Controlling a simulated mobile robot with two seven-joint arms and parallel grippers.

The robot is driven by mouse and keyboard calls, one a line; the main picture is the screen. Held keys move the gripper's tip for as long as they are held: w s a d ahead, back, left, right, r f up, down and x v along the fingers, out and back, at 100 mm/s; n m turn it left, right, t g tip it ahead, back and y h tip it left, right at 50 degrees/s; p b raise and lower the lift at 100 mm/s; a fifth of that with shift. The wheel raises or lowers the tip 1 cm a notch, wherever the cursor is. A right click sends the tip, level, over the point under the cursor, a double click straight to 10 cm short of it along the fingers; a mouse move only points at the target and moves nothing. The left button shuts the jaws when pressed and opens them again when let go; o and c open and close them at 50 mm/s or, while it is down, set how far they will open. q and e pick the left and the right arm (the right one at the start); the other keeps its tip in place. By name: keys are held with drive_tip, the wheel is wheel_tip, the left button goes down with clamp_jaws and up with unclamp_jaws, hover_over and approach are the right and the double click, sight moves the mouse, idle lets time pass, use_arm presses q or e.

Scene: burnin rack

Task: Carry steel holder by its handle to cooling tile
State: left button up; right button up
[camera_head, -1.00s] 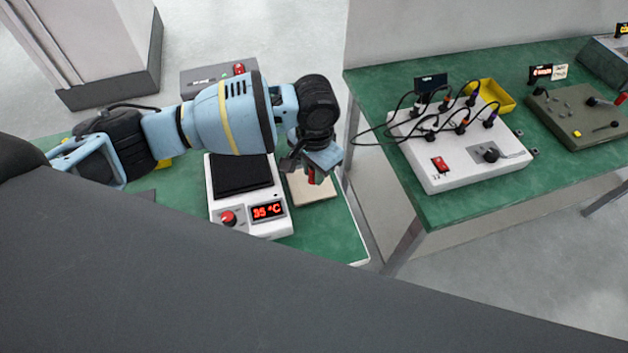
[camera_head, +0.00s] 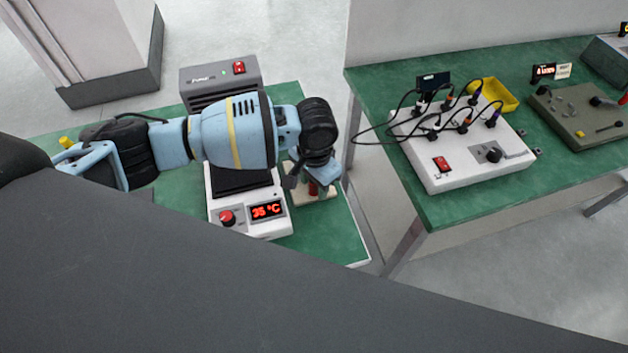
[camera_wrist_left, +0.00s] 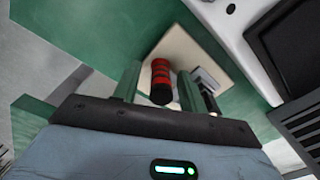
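The steel holder's red-and-black handle (camera_wrist_left: 160,82) shows between my left gripper's fingers in the left wrist view, with a visible gap on each side. Its red part (camera_head: 313,188) also shows below the gripper in the head view. A grey metal part (camera_wrist_left: 207,77), apparently of the holder, is partly hidden behind one finger. The pale cooling tile (camera_head: 322,195) lies under the handle; it also shows in the left wrist view (camera_wrist_left: 180,48). My left gripper (camera_head: 306,178) is open around the handle, low over the tile. My right gripper is not in view.
A white hot plate (camera_head: 245,222) reading 35 °C stands left of the tile. A grey box with a red switch (camera_head: 220,76) stands behind it. A second green table (camera_head: 455,205) on the right carries a white cable box (camera_head: 470,166) and a yellow tray (camera_head: 495,92).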

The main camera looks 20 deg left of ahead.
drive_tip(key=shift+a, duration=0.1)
use_arm(q)
drive_tip(key=shift+r, duration=0.5)
wheel_tip(320, 180, up, 10)
drive_tip(key=shift+d+r+p, duration=0.1)
drive_tip(key=shift+p, duration=0.6)
drive_tip(key=shift+r, duration=0.55)
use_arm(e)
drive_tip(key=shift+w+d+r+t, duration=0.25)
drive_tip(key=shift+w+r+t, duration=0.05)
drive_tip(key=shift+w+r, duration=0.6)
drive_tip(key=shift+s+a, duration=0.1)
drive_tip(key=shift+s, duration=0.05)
use_arm(q)
drive_tip(key=shift+s+f, duration=0.1)
drive_tip(key=shift+s, duration=0.05)
